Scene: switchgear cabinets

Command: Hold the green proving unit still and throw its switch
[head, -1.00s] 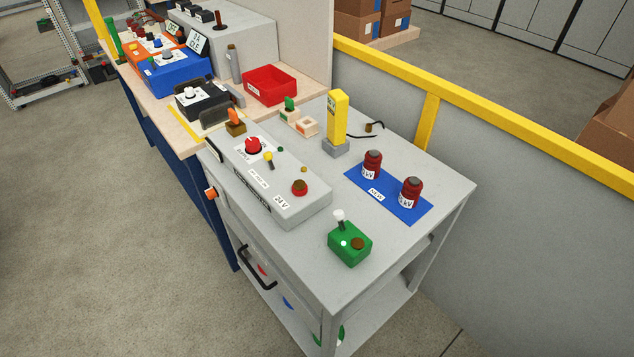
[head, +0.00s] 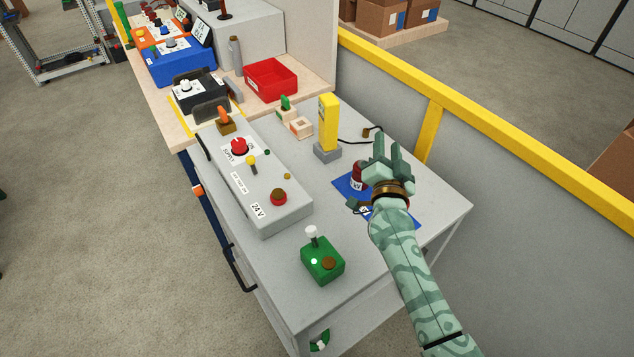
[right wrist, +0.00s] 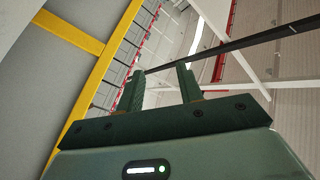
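The green proving unit (head: 322,262) stands on the grey cabinet top near its front corner. Its white-tipped switch lever (head: 312,237) sticks up from the back of the box, with a lit white spot and a brown round button on top. My right gripper (head: 388,150) is raised above the blue mat, behind and to the right of the proving unit, with its fingers pointing up and away. In the right wrist view its two fingers (right wrist: 160,88) stand apart with nothing between them. My left gripper is not in view.
A grey 24 V panel (head: 262,190) lies left of the unit. A yellow tester (head: 328,125) stands behind it. A red insulator (head: 357,175) on the blue mat (head: 345,187) is partly hidden by my right arm. A yellow rail (head: 480,125) runs along the right.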

